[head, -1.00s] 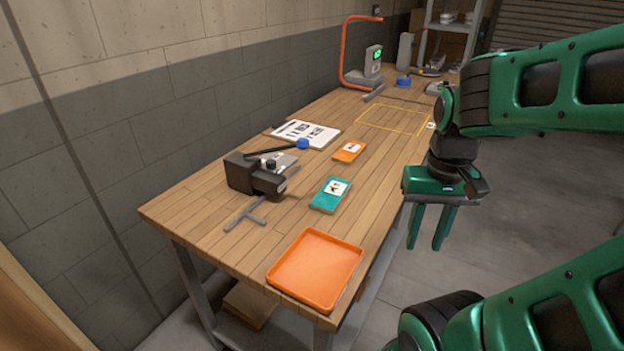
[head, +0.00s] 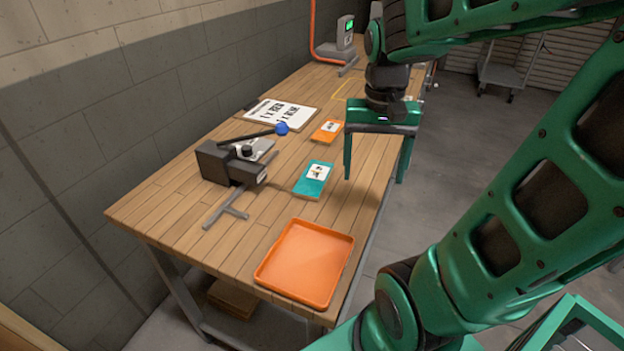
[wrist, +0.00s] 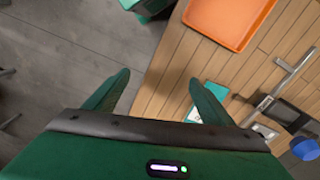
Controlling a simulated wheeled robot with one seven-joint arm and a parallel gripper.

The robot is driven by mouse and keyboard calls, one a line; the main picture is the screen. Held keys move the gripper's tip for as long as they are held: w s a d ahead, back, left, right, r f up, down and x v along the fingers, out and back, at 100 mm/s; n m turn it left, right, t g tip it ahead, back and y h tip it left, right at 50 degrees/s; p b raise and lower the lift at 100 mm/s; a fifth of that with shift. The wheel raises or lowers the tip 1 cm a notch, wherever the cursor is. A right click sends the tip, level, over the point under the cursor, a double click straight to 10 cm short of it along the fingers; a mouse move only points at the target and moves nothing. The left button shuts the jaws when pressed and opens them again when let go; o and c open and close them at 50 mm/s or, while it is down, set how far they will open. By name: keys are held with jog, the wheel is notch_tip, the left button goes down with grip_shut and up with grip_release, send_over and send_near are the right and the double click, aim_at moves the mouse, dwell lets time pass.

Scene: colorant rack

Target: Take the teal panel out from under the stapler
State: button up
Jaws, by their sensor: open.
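The teal panel (head: 313,180), with a white pictured label, lies flat on the wooden bench, to the right of the black lever device (head: 228,164) that I take for the stapler. In the head view the panel is apart from that device, not under it. The device's long handle ends in a blue knob (head: 281,128). My gripper (head: 375,178) is open and empty, above the bench's right edge, to the right of the panel in the head view. In the wrist view the panel (wrist: 217,91) is partly hidden by the right finger.
An empty orange tray (head: 262,277) sits at the bench's near end. A grey T-shaped bar (head: 228,209) sticks out beside the device. An orange panel (head: 326,131) and a white printed board (head: 283,114) lie farther back. Bare wood surrounds the teal panel.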

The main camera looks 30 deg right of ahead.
jog(key=w+a+m, duration=0.2)
jog(key=w+a, duration=0.2)
jog(key=w, duration=1.1)
send_over(313, 177)
jog(key=s, duration=0.1)
notch_tip(313, 177, down, 4)
jog(key=shift+f, duration=0.15)
jog(key=f, duration=0.2)
jog(key=w+f, duration=0.1)
jog(key=f, duration=0.2)
jog(key=shift+f, duration=0.6)
jog(key=shift+c, duration=0.7)
jog(key=c, duration=1.1)
